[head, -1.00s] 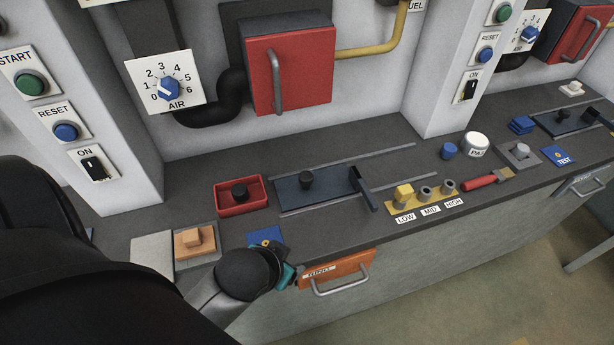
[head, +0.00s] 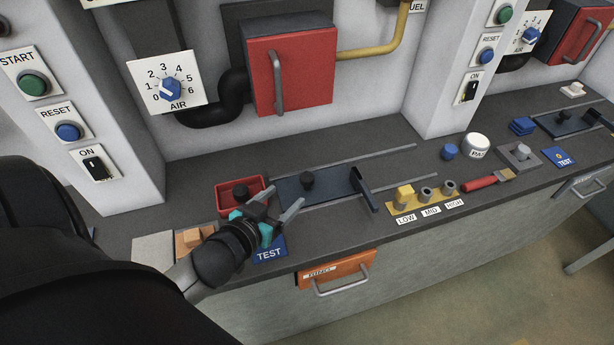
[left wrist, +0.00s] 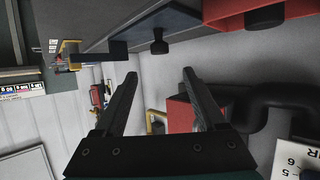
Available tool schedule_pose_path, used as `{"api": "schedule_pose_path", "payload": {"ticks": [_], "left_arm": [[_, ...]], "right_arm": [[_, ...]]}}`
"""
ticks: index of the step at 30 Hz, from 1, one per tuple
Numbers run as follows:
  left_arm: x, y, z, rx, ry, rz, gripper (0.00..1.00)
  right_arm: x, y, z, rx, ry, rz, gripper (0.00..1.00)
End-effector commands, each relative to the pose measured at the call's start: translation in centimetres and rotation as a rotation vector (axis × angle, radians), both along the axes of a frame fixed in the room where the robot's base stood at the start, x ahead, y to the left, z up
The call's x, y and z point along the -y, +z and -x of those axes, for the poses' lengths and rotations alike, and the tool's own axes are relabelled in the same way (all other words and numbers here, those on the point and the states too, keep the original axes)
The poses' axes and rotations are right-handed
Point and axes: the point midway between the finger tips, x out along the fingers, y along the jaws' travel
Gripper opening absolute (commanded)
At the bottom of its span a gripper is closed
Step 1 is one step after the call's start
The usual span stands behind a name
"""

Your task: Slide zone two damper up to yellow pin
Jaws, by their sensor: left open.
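A dark blue sliding damper plate (head: 330,187) with a black knob (head: 307,181) and an upright end tab (head: 362,189) lies between two rails on the near station's counter. A yellow pin (head: 404,194) stands at LOW in the yellow strip, right of the tab and apart from it. My left gripper (head: 287,196) is open and empty, its fingers pointing toward the damper's left end, short of the knob. In the left wrist view, the knob (left wrist: 159,42) shows beyond and between the open fingers, with the plate (left wrist: 178,22) around it. No zone number is readable.
A red tray (head: 258,183) with a black knob sits close left of the gripper. A blue TEST plate (head: 269,254) lies below it. Another dark slider (head: 562,124) is at the far right station. The counter behind the rails is clear.

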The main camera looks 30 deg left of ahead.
Motion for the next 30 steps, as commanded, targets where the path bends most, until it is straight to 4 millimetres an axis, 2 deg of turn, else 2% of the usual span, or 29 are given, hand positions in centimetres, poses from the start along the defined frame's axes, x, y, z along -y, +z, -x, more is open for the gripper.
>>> {"api": "schedule_pose_path", "payload": {"ticks": [3,18,24,30], "left_arm": [[-0.1,-0.7,-1.9,0.003,-0.002,-0.002,0.73],[-0.7,-3.7,-8.8,0.000,0.000,-0.001,0.73],[-0.8,-4.5,-10.6,-0.001,0.000,-0.001,0.73],[-0.9,-4.7,-11.4,-0.001,0.000,0.000,0.73]], "right_arm": [[0.0,-0.3,0.0,0.000,0.000,0.000,0.50],[0.0,-1.4,0.0,0.000,0.000,0.000,0.50],[0.0,-1.8,0.0,0.000,0.000,0.000,0.50],[0.0,-1.9,0.0,0.000,0.000,0.000,0.50]]}}
